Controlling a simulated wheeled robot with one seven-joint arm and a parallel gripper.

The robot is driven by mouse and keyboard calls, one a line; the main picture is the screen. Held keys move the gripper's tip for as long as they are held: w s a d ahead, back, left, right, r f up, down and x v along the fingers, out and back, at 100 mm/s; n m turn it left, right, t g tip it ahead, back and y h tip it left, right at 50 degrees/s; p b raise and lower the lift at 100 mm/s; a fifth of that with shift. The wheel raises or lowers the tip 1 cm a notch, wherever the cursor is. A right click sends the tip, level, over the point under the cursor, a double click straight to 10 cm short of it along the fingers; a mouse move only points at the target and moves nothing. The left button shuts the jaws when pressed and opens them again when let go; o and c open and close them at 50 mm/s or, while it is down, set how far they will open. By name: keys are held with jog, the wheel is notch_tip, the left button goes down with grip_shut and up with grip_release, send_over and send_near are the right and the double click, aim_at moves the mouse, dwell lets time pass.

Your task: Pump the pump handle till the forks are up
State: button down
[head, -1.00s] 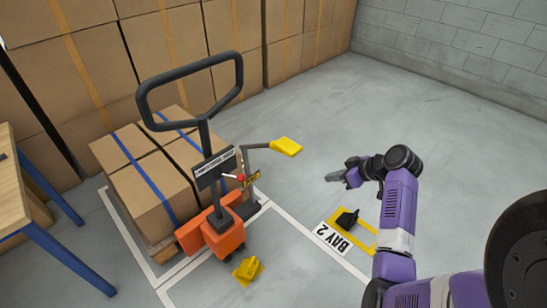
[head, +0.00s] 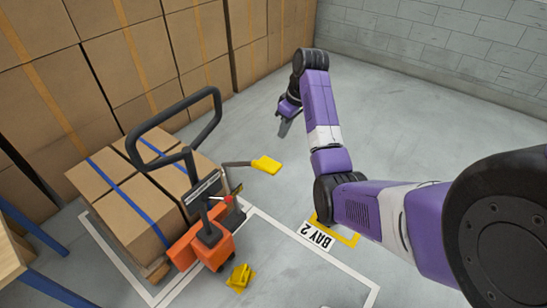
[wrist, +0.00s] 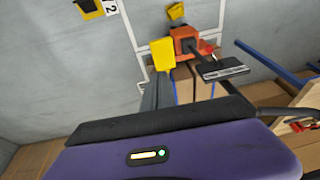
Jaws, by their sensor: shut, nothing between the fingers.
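The pump handle is a dark lever with a yellow pad (head: 266,165), standing out to the right of the orange pallet jack (head: 213,249). The pad also shows in the wrist view (wrist: 163,54). My gripper (head: 287,108) is beyond the pad in the head view, pointing down, apart from it as far as I can tell. In the wrist view its shut, empty fingers point toward the pad; the gap is hard to judge. The forks are hidden under the boxes (head: 130,200), so their height cannot be seen.
The jack's black steering loop (head: 217,106) stands tall, left of the pump handle. A yellow wedge (head: 240,277) lies on the floor by the jack. Stacked cartons (head: 120,80) line the back wall.

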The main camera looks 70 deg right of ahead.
jog(key=p, duration=0.2)
send_near(273, 165)
jog(key=x, duration=0.5)
jog(key=shift+w+d+f, duration=0.1)
jog(key=shift+w+d, duration=0.05)
jog(key=shift+w, duration=0.15)
jog(key=shift+f, duration=0.6)
